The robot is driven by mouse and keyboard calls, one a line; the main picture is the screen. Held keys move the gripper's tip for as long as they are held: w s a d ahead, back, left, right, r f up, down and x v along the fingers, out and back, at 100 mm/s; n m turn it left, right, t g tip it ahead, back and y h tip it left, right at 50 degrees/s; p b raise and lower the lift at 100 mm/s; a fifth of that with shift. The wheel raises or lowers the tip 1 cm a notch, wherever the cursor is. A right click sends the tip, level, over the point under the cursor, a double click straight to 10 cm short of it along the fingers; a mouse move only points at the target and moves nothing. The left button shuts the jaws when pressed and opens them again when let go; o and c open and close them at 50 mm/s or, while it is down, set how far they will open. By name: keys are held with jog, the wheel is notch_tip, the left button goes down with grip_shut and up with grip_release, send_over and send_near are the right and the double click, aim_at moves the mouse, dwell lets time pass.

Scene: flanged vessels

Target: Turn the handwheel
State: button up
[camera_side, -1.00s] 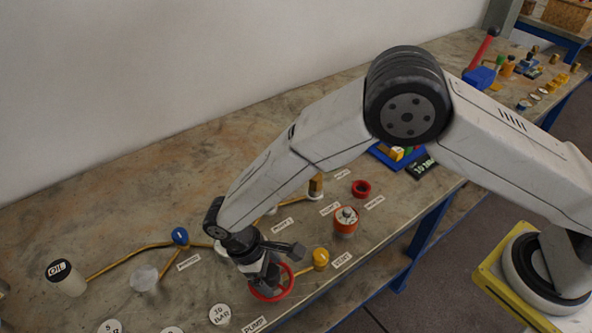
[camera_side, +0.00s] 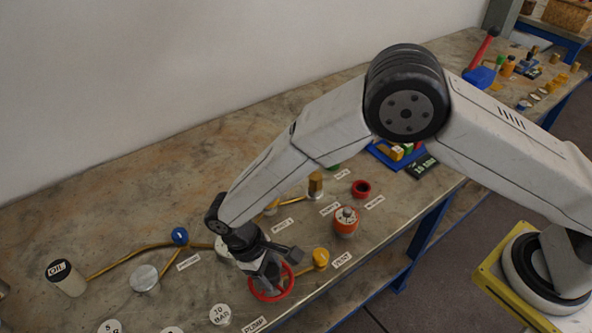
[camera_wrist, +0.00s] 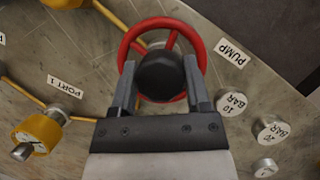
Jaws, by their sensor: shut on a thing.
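The handwheel (camera_side: 283,292) is a red ring with red spokes at the front edge of the bench, beside the PUMP label. In the wrist view its red rim (camera_wrist: 205,52) surrounds a dark round hub (camera_wrist: 165,76). My gripper (camera_wrist: 161,70) reaches over the wheel with one finger on each side of the hub, and is shut on it. In the side view my gripper (camera_side: 270,268) covers part of the wheel. The far side of the hub and what lies under the wheel are hidden.
A yellow knob (camera_side: 320,257) and an orange-red capped vessel (camera_side: 345,220) stand to the right. A blue knob (camera_side: 180,236) on brass piping and an OIL can (camera_side: 66,278) are to the left. White discs, one marked 10 BAR (camera_side: 220,314), lie in front.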

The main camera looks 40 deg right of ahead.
jog(key=m+y, duration=0.1)
jog(key=m, duration=0.1)
jog(key=m+g+y, duration=0.1)
jog(key=m, duration=0.2)
jog(key=m+y, duration=0.2)
jog(key=m, duration=0.3)
dwell(0.4)
jog(key=o, duration=1.3)
jog(key=v, duration=0.7)
jog(key=shift+w+r, duration=0.1)
jog(key=shift+r, duration=0.3)
